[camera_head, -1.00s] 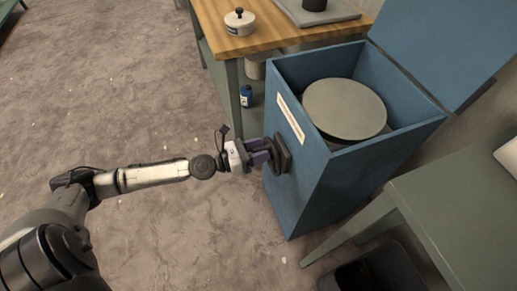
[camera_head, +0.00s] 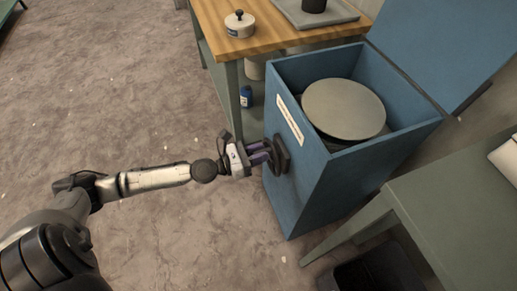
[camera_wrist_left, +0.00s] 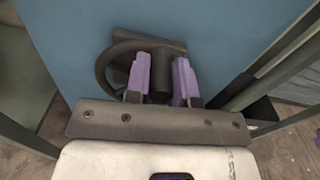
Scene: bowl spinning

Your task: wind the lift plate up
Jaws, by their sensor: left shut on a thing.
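The lift plate (camera_head: 343,106) is a round grey disc lying flat inside the open-topped blue box (camera_head: 297,190), below the rim. A dark handwheel (camera_head: 281,154) sits on the box's left side. My left gripper (camera_head: 266,152) is at the wheel, with its purple fingers around part of it. My right gripper is not in view.
A wooden-topped bench (camera_head: 262,36) with a white lidded pot (camera_head: 240,23) and a grey tray (camera_head: 317,12) stands behind. A green table (camera_head: 440,195) is at the right, with a dark bin (camera_head: 372,272) below. The floor at left is clear.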

